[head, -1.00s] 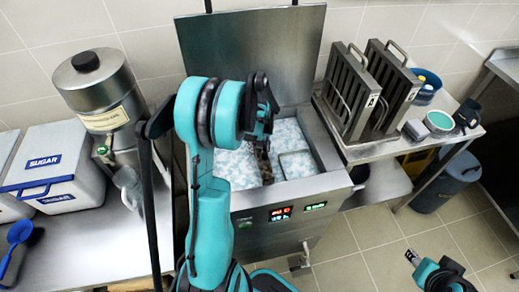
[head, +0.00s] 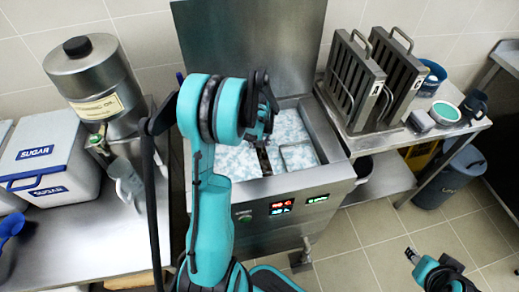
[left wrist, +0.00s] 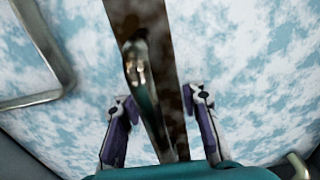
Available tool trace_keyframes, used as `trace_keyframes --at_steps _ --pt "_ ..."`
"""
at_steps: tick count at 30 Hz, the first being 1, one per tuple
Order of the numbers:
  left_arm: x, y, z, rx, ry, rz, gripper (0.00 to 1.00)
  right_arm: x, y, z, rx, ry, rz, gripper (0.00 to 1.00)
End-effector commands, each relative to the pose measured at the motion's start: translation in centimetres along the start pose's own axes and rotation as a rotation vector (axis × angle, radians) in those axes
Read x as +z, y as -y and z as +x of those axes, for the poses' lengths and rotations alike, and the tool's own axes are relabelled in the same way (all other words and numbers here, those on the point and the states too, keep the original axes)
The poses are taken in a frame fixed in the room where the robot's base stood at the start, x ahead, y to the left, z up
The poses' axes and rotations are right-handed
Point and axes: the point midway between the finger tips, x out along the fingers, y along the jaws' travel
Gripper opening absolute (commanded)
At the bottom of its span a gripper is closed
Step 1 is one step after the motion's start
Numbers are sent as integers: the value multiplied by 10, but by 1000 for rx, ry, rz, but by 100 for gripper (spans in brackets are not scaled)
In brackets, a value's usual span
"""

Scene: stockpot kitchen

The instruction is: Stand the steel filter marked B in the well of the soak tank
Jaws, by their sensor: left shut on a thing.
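My left gripper (left wrist: 160,118) is over the soak tank (head: 285,187). Its fingers are shut on a curved steel handle (left wrist: 137,75), which stands above a dark brown strip, apparently the top edge of a filter (left wrist: 150,22). The strip also shows in the head view (head: 264,160), partly hidden by my arm. Blue-white foam hides what is below, and no letter shows on this piece. Two steel filters stand upright on the right table: the left one (head: 353,85) is marked A, the right one (head: 402,80) has a tag too small to read. My right gripper (head: 411,254) is low at the right.
A steel bar loop (left wrist: 68,70) lies in the foam beside the held piece. The tank's raised lid (head: 250,45) stands behind. A steel canister (head: 95,75) and sugar bin (head: 45,165) are left. A blue bin (head: 455,178) stands on the right floor.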

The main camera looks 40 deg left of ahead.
Motion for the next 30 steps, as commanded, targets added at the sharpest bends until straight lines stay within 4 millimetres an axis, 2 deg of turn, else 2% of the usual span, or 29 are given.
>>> trace_keyframes --at_steps 30 --pt "0 0 14 0 0 0 0 7 0 10 0 0 0 40"
